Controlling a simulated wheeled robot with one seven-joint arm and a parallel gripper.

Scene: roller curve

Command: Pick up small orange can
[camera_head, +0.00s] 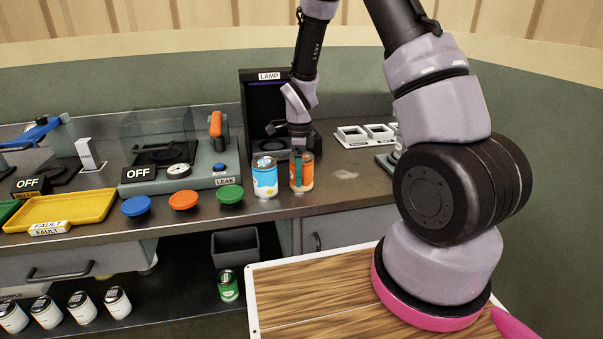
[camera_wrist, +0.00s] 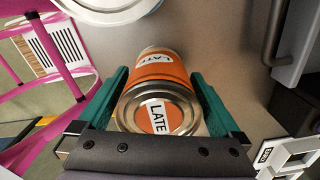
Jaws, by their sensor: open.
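The small orange can (camera_head: 307,174) stands upright on the metal counter, just right of a blue and white can (camera_head: 264,177). My gripper (camera_head: 301,165) is lowered over it from behind. In the wrist view, the orange can (camera_wrist: 158,100) lies between the two green fingers of my gripper (camera_wrist: 160,95), its lid with a "LATE" label near the palm. The fingers are open, one on each side of the can. Whether they touch its sides cannot be told.
Orange and green lids (camera_head: 183,200) lie left of the cans, with a blue lid (camera_head: 136,206). The leak tester (camera_head: 175,165) stands behind them. A lamp box (camera_head: 265,110) stands close behind my gripper. White square frames (camera_head: 365,135) lie to the right.

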